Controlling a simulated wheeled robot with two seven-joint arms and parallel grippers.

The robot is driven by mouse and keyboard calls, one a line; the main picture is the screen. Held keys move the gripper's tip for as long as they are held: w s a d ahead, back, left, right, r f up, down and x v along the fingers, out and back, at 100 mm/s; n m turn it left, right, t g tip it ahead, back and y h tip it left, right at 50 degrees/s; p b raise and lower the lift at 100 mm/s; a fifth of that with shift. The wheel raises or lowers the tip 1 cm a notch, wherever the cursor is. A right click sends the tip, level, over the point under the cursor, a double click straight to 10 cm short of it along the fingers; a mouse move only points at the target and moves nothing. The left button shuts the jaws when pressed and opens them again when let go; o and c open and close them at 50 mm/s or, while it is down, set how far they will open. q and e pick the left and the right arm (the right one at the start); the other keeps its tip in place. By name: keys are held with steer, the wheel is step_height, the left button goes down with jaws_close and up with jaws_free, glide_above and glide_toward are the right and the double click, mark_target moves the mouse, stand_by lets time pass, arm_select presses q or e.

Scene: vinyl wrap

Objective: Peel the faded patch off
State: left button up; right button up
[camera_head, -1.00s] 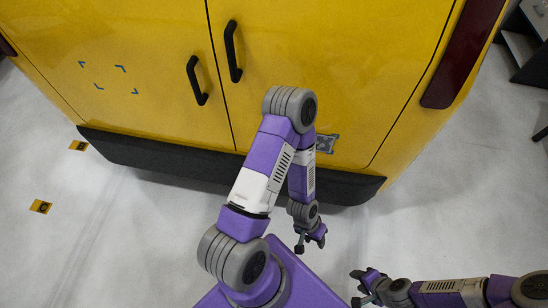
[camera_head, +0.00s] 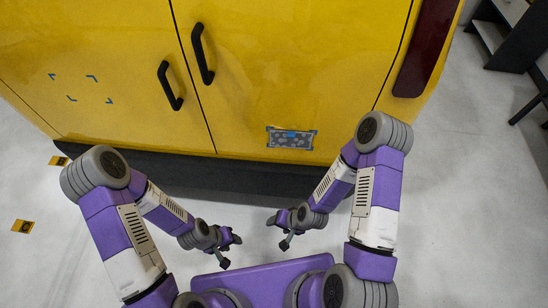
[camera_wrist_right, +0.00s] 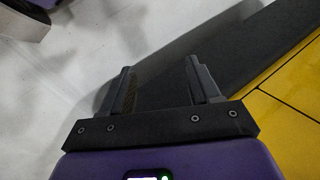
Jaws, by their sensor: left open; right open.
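The faded patch (camera_head: 291,138) is a small grey, mottled rectangle with blue marks at its edges. It lies flat on the lower part of the yellow right door (camera_head: 300,60). My left gripper (camera_head: 226,258) is open and empty, low in front of the dark bumper, left of and below the patch. My right gripper (camera_head: 278,236) is open and empty, below the patch and apart from it. In the right wrist view, the right gripper's two fingers (camera_wrist_right: 160,88) stand apart with nothing between them; the patch is not seen there.
Two black handles (camera_head: 203,55) (camera_head: 170,86) stick out near the door seam. Blue corner marks (camera_head: 82,88) frame a bare area on the left door. The dark bumper (camera_head: 240,178) runs below the doors. Orange floor markers (camera_head: 22,226) lie at left. Dark furniture stands at far right.

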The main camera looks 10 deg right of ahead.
steer(key=w+a+m+t+y+b, duration=0.1)
steer(key=w+a+m+t, duration=0.25)
steer(key=w+m, duration=0.3)
step_height(320, 180, up, 14)
steer(key=m+t+h+b, duration=0.2)
steer(key=m+t+h, duration=0.35)
steer(key=m, duration=0.85)
steer(key=f+m+t+h+b, duration=0.15)
steer(key=m+t+h, duration=0.4)
steer(key=m, duration=0.75)
glide_above(291, 142)
steer(key=v, duration=0.3)
steer(key=shift+s+a+r+t+y+b, duration=0.1)
steer(key=shift+s+r+t+y+b, duration=0.15)
steer(key=shift+r+y+b, duration=0.2)
steer(key=shift+c, duration=0.2)
jaws_close()
